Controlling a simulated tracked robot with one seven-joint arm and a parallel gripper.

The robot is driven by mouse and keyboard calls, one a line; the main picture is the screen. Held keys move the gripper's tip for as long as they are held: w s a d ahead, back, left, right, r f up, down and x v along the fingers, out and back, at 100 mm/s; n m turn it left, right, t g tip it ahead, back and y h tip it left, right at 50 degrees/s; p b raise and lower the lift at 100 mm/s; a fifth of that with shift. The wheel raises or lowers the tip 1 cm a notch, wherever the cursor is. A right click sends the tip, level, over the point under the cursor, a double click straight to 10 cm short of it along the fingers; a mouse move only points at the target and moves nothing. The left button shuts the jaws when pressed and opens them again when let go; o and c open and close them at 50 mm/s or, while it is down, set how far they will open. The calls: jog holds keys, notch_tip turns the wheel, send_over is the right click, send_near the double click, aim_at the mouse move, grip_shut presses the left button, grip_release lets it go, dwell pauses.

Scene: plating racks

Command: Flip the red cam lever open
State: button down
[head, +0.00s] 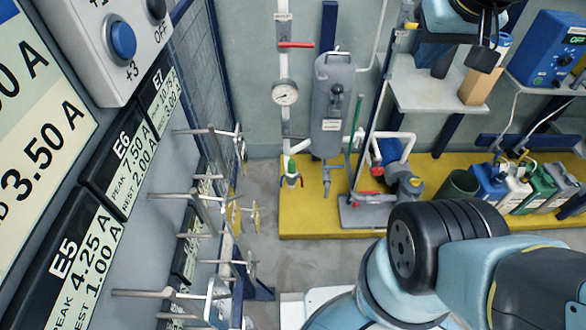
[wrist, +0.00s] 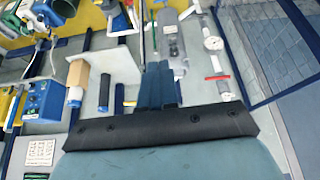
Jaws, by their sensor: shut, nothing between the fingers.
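A red lever (head: 296,44) lies level across the white vertical pipe on the back wall, above a round gauge. It also shows in the wrist view as a red bar (wrist: 217,77) right of centre. I cannot tell for sure which is the cam lever. My gripper (wrist: 157,72) shows in the wrist view as dark blue fingers, shut and empty, apart from the red lever.
The gauge (head: 285,92) and a grey tank (head: 330,105) stand by the pipe. A yellow platform (head: 320,222) lies below. Several metal rods stick out from the label panel at left. Mesh fencing (wrist: 262,45) stands right in the wrist view.

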jog(key=shift+d, duration=0.1)
jog(key=w+f+m+g+h, duration=0.1)
jog(key=w+f+g+h, duration=0.5)
jog(key=w+f, duration=0.7)
jog(key=w+a+f+n+t+h, duration=0.1)
jog(key=w+a+f+h, duration=0.3)
jog(key=f, duration=0.3)
jog(key=w+a+f+t+h, duration=0.1)
jog(key=w+a+f+h, duration=0.1)
jog(key=w+a+f, duration=0.35)
jog(key=w+a+f+n+t, duration=0.1)
jog(key=a+f+n+t, duration=0.2)
jog(key=f, duration=0.7)
jog(key=w+a+f+t, duration=0.25)
jog(key=a+f, duration=0.25)
jog(key=f, duration=0.5)
jog(key=s+a+f+n+t+y, duration=0.1)
jog(key=s+a+f, duration=0.1)
jog(key=f, duration=0.5)
jog(key=s+a+f+n+t+y, duration=0.1)
jog(key=s+a+f+t+y, duration=0.1)
jog(key=s+f, duration=0.2)
jog(key=s+a+f+t+y, duration=0.1)
jog(key=s+a+f+t, duration=0.1)
jog(key=f, duration=0.8)
jog(key=shift+s+f+n+y, duration=0.3)
jog(key=shift+s+f+n, duration=0.1)
jog(key=shift+s, duration=0.2)
jog(key=shift+r, duration=0.1)
